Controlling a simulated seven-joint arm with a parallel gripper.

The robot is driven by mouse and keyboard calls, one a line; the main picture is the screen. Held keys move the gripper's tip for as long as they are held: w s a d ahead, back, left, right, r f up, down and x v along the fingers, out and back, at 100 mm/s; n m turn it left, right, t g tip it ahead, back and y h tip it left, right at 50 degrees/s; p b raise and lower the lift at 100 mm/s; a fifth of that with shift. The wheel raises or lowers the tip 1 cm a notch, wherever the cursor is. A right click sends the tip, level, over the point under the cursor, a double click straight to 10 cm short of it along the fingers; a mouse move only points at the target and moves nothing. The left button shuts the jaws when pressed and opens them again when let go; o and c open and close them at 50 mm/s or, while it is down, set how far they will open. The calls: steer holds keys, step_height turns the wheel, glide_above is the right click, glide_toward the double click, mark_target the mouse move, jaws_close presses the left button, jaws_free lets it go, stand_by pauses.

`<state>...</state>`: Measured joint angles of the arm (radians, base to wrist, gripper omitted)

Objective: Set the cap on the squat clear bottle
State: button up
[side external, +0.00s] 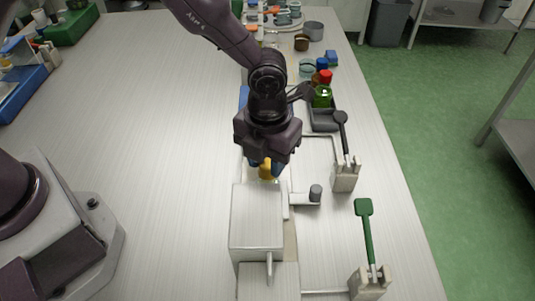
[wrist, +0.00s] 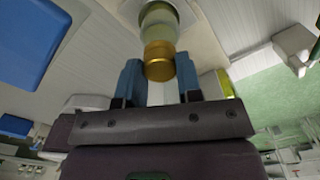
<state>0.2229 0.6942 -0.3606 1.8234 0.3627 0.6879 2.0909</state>
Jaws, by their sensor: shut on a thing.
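My gripper (side external: 265,165) points down beside the white box-like fixture in the side view. Its blue fingertips (wrist: 159,70) are shut on a gold-yellow cap (wrist: 158,58). The cap also shows as a small yellow piece in the side view (side external: 266,173). In the wrist view a pale, see-through round body (wrist: 161,24), which looks like the squat clear bottle, lies directly beyond the cap and in line with it. I cannot tell whether the cap touches it. In the side view I cannot make out this bottle behind my gripper and the fixture.
The white fixture (side external: 257,222) stands close in front of my gripper. To the right are a black paddle (side external: 342,128) and a green paddle (side external: 365,225) in stands. A green bottle (side external: 322,97) with a red cap stands behind. The table's left half is mostly clear.

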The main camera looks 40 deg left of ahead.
mark_target(267, 163)
steer(key=o, duration=1.2)
steer(key=shift+c, duration=0.2)
steer(key=shift+r, duration=2.95)
